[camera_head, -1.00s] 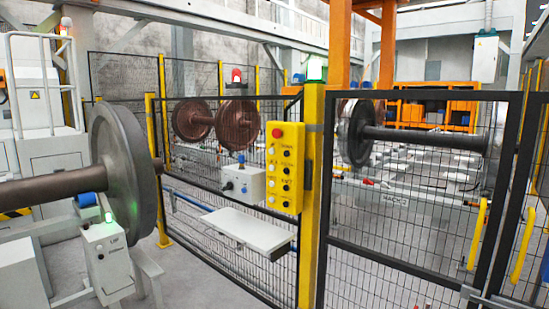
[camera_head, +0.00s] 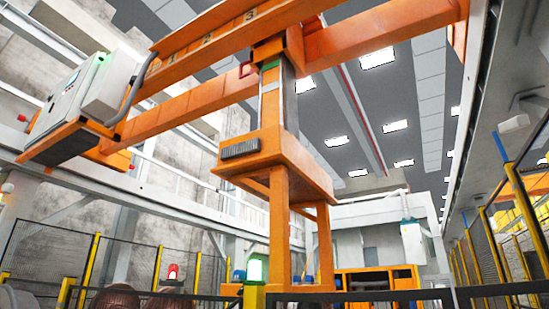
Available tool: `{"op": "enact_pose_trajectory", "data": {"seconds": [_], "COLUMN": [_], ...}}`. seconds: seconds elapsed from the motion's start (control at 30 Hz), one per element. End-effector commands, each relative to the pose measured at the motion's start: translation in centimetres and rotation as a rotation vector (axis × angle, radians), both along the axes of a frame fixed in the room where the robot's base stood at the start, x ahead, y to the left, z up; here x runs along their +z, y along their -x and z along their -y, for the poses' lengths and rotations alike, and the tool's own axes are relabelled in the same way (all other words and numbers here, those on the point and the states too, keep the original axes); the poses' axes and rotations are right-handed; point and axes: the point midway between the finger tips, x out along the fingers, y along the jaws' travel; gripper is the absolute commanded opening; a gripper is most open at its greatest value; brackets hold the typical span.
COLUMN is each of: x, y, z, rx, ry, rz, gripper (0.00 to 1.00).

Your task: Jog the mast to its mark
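The orange gantry's mast (camera_head: 276,100) hangs from the overhead beam (camera_head: 215,32), with a grey column and a green patch near its top. The beam carries the dark numbers 1, 2 and 3, rising to the right. The yellow button panel is out of view now. My gripper is not in view.
A lit green lamp (camera_head: 255,269) tops a yellow post at the bottom centre. A red beacon (camera_head: 173,271) shows at lower left. Mesh fencing crosses the bottom and right. A grey cabinet (camera_head: 68,92) rides the beam's left end. Wheelset tops show at the bottom left.

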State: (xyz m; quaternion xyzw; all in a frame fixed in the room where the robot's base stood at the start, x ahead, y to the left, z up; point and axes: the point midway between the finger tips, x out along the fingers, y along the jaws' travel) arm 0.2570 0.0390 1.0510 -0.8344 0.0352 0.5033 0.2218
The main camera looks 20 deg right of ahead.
Motion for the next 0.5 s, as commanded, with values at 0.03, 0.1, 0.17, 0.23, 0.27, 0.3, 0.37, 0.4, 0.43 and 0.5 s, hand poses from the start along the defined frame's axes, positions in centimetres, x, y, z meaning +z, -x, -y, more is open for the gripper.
{"op": "enact_pose_trajectory", "data": {"seconds": [0.03, 0.1, 0.17, 0.23, 0.27, 0.3, 0.37, 0.4, 0.43, 0.5], "x": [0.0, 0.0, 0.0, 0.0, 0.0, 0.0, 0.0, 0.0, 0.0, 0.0], "y": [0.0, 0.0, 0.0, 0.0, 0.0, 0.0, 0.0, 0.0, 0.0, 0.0], "z": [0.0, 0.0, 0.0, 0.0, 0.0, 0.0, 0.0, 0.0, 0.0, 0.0], "rx": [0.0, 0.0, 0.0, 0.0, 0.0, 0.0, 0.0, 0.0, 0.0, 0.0], "ry": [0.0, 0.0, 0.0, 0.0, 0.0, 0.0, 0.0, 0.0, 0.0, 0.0], "rz": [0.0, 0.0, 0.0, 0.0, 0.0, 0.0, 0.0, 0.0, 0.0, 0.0], "gripper": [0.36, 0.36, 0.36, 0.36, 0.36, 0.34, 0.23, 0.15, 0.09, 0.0]}}
